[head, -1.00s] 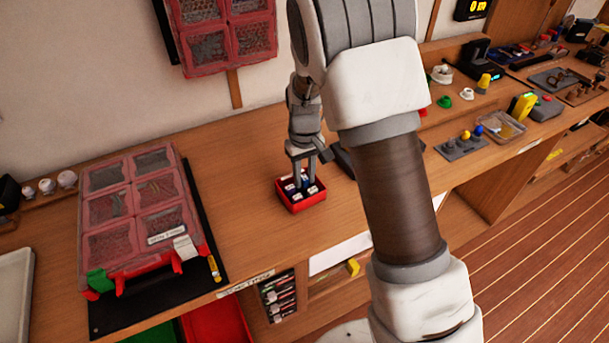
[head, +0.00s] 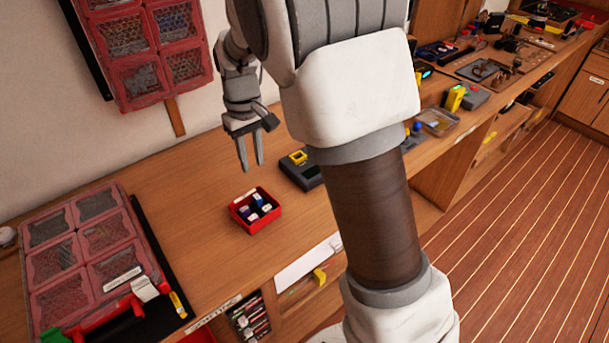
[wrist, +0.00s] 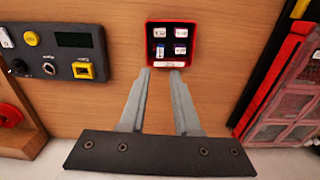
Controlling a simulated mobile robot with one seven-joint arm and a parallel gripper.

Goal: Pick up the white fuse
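A small red tray (head: 274,225) on the wooden bench holds several small fuses with pale tops. The one that looks plainest white (wrist: 159,32) is in the tray's far left spot in the wrist view; it seems to be the pale one at the right (head: 267,208) in the head view. Beside it are a blue one (wrist: 160,51) and purplish ones (wrist: 180,49). The fuses are too small to tell their markings. My gripper (head: 252,167) hangs above the bench, up and behind the tray, fingers apart with nothing between them. In the wrist view its fingertips point at the tray's labelled near edge.
A dark device with a yellow socket (head: 299,158) stands right of the tray. A red-lidded organizer case (head: 85,240) lies to the left. Red wall bins (head: 150,50) hang behind. Bare bench lies around the tray.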

